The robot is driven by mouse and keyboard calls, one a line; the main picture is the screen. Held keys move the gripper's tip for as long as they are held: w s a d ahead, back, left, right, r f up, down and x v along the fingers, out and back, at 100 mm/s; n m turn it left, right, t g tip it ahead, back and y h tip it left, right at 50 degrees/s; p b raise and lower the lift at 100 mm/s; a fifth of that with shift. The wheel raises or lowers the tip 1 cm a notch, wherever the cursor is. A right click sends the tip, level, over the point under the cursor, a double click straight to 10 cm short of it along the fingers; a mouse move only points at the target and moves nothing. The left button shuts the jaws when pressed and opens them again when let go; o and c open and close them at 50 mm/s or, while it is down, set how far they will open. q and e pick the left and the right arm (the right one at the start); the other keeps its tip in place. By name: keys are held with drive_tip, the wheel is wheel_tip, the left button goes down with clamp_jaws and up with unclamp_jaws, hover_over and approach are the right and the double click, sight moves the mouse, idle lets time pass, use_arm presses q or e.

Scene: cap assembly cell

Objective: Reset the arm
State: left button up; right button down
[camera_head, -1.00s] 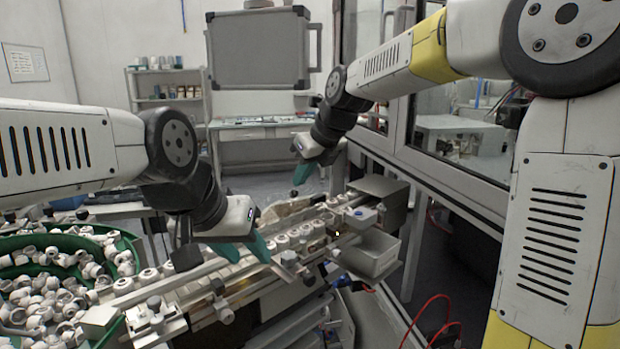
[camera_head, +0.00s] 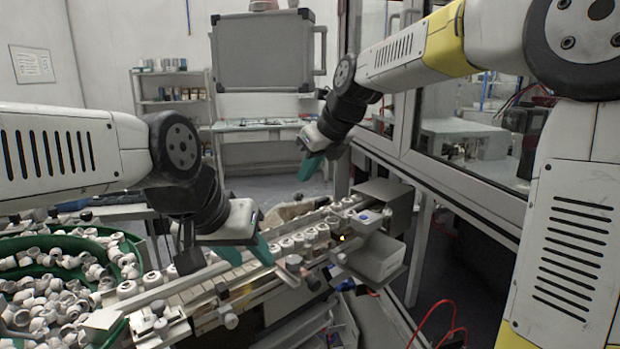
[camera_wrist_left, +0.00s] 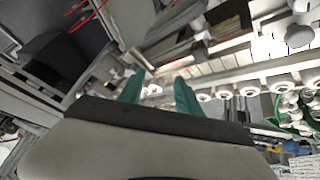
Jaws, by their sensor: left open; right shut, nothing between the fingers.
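My left gripper (camera_head: 250,250) hangs over the cap conveyor (camera_head: 200,297) in the head view, its green fingers pointing down. In the left wrist view its two green fingers (camera_wrist_left: 160,90) stand apart with nothing between them. My right gripper (camera_head: 311,166) is further back, beyond the conveyor's far end and raised above it. Its green fingers look shut and empty. White caps (camera_head: 287,246) sit in a row along the conveyor, close to the left fingers; I cannot tell whether they touch.
A green round feeder (camera_head: 130,245) full of loose white caps is at the left. A grey box (camera_head: 378,258) and a metal housing (camera_head: 385,199) stand at the conveyor's right end. A glass-panelled frame (camera_head: 455,170) borders the right side. Red cables (camera_head: 437,318) hang at lower right.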

drive_tip(key=s+d+n+t+h, duration=0.1)
drive_tip(key=s+d+n+h, duration=0.1)
drive_tip(key=s+d+n, duration=1.1)
drive_tip(key=s+d+f+n+h, duration=0.1)
drive_tip(key=s+d+f+n, duration=0.6)
drive_tip(key=s+n, duration=0.3)
drive_tip(key=d+n, duration=0.1)
drive_tip(key=n, duration=0.3)
drive_tip(key=shift+s+d, duration=0.15)
drive_tip(key=shift+s, duration=0.05)
drive_tip(key=shift+r, duration=0.1)
